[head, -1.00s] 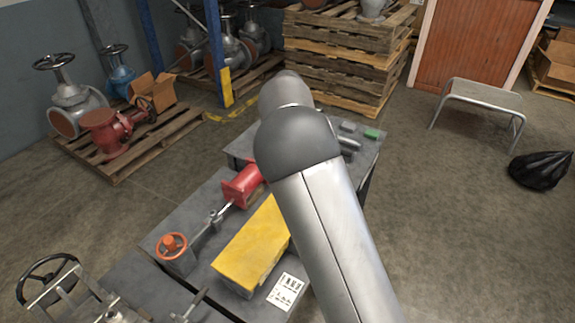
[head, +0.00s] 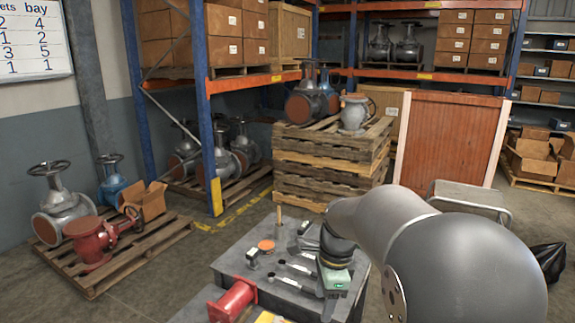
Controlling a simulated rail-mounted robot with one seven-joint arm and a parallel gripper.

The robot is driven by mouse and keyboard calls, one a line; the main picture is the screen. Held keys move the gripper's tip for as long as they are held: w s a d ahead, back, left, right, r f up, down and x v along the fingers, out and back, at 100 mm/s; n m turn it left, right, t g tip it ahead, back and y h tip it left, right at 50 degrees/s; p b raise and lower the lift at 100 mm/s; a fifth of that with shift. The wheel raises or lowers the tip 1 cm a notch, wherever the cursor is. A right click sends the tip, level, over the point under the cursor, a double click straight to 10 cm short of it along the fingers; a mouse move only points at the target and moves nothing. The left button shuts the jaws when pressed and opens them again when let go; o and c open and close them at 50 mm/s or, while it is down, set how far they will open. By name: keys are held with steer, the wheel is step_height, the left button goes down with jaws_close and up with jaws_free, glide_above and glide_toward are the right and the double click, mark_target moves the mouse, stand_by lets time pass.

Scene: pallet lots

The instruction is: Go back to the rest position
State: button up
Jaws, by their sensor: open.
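In the head view my grey arm comes in from the lower right and reaches left over the right side of the grey bench (head: 232,268). My gripper (head: 328,300) hangs at the dark far end of the arm, low over the bench's right part. Its jaws are open, but the fingertips are small and dark against the bench. I see nothing held in them.
Behind are stacked pallets (head: 325,165) with valves and a red-brown panel (head: 450,140). A metal stool (head: 470,195) stands behind my arm. A pallet with valves (head: 150,243) is at left; floor between is clear.

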steer(key=s+d+f+n, duration=0.1)
steer(key=s+d+n, duration=0.2)
steer(key=s+n, duration=0.5)
steer(key=s+d+n+h, duration=0.1)
steer(key=s+d+n, duration=0.1)
steer(key=s+n, duration=0.7)
steer(key=s, duration=0.5)
steer(key=shift+s+d+f+n+t, duration=0.3)
steer(key=shift+d+f+t, duration=0.1)
